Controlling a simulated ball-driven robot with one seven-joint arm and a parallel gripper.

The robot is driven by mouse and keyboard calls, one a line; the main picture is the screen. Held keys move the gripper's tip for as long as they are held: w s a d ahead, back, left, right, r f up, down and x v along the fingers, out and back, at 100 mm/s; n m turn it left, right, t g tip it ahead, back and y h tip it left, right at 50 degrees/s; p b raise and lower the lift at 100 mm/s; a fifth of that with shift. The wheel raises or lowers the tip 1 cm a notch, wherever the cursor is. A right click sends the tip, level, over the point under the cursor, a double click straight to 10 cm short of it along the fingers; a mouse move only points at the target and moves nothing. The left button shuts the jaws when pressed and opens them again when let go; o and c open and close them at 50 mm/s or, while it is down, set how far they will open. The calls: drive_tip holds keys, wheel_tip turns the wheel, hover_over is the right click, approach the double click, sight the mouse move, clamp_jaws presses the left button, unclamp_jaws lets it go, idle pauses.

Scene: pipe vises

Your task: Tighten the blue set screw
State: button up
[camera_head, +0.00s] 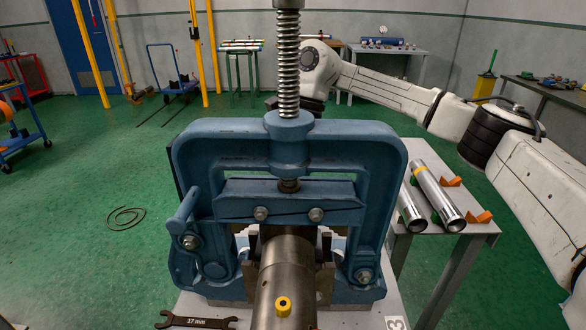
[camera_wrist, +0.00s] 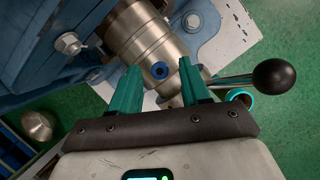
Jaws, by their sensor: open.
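The blue set screw (camera_wrist: 160,70) shows in the wrist view as a blue ring with a dark centre, set in the steel pipe (camera_wrist: 150,40). My gripper (camera_wrist: 157,74) is open, its two teal fingers apart on either side of the screw in the picture. Whether the fingertips touch the pipe cannot be told. In the head view the blue pipe vise (camera_head: 290,152) stands in the middle, around the steel pipe (camera_head: 287,268). A yellow set screw (camera_head: 283,306) is on the near end of that pipe. The blue screw and my gripper are hidden there behind the vise.
A lever with a black ball (camera_wrist: 274,76) lies right of the fingers. A 17 mm wrench (camera_head: 195,321) lies at the vise's front left. Two steel pipes (camera_head: 437,192) rest on a side table (camera_head: 480,234) to the right. Green floor at left is mostly clear.

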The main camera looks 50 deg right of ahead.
clamp_jaws()
idle(0.5)
drive_tip(key=shift+m, duration=0.3)
drive_tip(key=m+t, duration=0.1)
drive_tip(key=m+b, duration=0.1)
drive_tip(key=m, duration=0.1)
drive_tip(key=shift+s+f+t, duration=0.1)
drive_tip(key=shift+s+t, duration=0.1)
drive_tip(key=shift+t, duration=0.2)
drive_tip(key=m+t+h+b, duration=0.1)
drive_tip(key=m+b, duration=0.1)
drive_tip(key=m, duration=0.3)
drive_tip(key=shift+s, duration=0.15)
drive_tip(key=m+t+b, duration=0.1)
drive_tip(key=m, duration=0.1)
drive_tip(key=m+h+b, duration=0.1)
drive_tip(key=m, duration=0.1)
drive_tip(key=shift+s+a+t, duration=0.1)
drive_tip(key=shift+a+t, duration=0.1)
drive_tip(key=shift+t, duration=0.2)
drive_tip(key=shift+a+m+h+b, duration=0.1)
drive_tip(key=shift+m+h+b, duration=0.9)
drive_tip(key=shift+m, duration=1)
